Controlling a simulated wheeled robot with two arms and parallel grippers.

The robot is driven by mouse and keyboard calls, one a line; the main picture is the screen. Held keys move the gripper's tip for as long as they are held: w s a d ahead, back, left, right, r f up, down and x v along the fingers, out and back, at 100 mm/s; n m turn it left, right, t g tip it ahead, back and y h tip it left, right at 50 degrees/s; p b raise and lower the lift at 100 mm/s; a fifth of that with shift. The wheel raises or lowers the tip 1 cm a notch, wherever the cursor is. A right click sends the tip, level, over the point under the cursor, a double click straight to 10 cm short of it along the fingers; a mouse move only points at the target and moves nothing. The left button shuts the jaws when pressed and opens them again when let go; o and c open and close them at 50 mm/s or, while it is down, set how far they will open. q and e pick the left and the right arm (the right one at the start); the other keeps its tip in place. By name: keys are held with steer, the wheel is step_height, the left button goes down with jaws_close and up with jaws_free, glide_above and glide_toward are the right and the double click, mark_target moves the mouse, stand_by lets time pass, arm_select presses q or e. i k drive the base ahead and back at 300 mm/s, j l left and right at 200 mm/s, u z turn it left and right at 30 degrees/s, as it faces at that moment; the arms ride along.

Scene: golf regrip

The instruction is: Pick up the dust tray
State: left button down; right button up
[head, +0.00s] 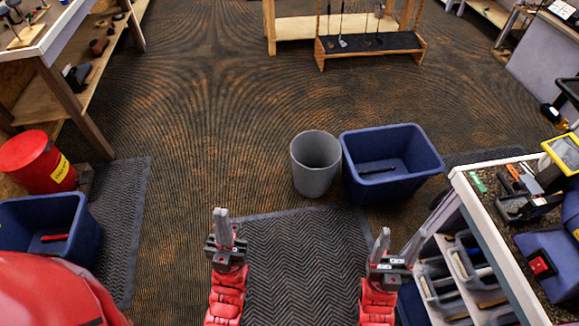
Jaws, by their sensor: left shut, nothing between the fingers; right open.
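I cannot pick out the dust tray for certain in the head view. A dark, flat item (377,171) lies inside the blue bin (393,143) on the floor at right of centre; I cannot tell what it is. My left gripper (222,222) is shut and empty, pointing forward above the dark ribbed mat. My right gripper (397,246) is open and empty, its fingers apart, over the mat's right side near the workbench. Both grippers are well short of the blue bin in the picture.
A grey waste bin (315,165) touches or nearly touches the blue bin. A cluttered workbench (490,225) with shelves stands at right. Another blue bin (45,228) and a red can (38,160) stand at left. The ribbed mat (300,262) and central floor are clear.

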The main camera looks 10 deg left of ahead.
mark_target(508, 206)
steer(key=i+j, duration=0.1)
steer(key=i, duration=0.35)
steer(key=i+j, duration=0.15)
steer(key=i, duration=0.25)
